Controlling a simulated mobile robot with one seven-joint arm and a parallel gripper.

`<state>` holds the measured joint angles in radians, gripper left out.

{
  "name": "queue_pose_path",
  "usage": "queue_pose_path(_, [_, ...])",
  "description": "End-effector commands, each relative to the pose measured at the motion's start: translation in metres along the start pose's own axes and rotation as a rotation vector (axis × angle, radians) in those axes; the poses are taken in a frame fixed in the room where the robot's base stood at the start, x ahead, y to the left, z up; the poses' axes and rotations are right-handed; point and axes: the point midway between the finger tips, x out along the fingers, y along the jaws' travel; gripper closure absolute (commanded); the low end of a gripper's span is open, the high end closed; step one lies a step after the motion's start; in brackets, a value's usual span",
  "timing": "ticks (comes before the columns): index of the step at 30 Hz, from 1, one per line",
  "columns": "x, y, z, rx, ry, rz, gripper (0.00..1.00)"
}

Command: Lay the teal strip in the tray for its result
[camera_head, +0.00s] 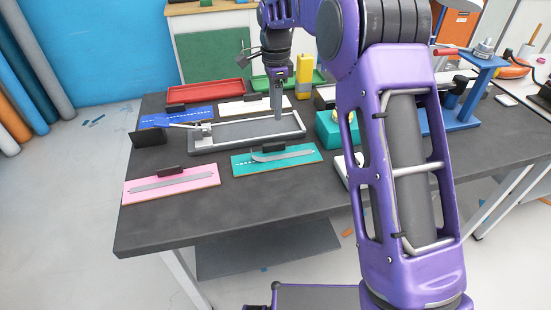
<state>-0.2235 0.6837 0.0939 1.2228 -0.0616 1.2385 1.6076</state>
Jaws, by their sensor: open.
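A teal board (306,155) lies near the front of the table, with a grey strip (282,155) and a dark block on it. The strip's near end looks rounded and seems to stick up slightly. A red tray (205,94) stands at the back left, and a green tray (262,83) stands at the back, partly hidden by my arm and a yellow device. My gripper (278,114) points down over the right part of a long grey metal-framed fixture (240,143), behind the teal board. It is open, and I see nothing held in it.
A pink board (142,195) with a grey strip lies front left, a blue board (165,119) behind it. A white board (235,107) lies behind the fixture. The yellow device (305,75), teal block (326,130) and blue stand (465,105) stand to the right. The front table is clear.

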Motion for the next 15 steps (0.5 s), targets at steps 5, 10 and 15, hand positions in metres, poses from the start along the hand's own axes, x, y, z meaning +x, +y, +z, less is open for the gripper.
queue_pose_path(5, [0.039,0.001,0.0,0.0,0.0,0.003,0.47])
queue_pose_path(10, [0.057,0.0,0.0,-0.001,0.001,0.0,0.47])
queue_pose_path(15, [0.068,0.003,0.001,-0.001,0.001,0.002,0.47])
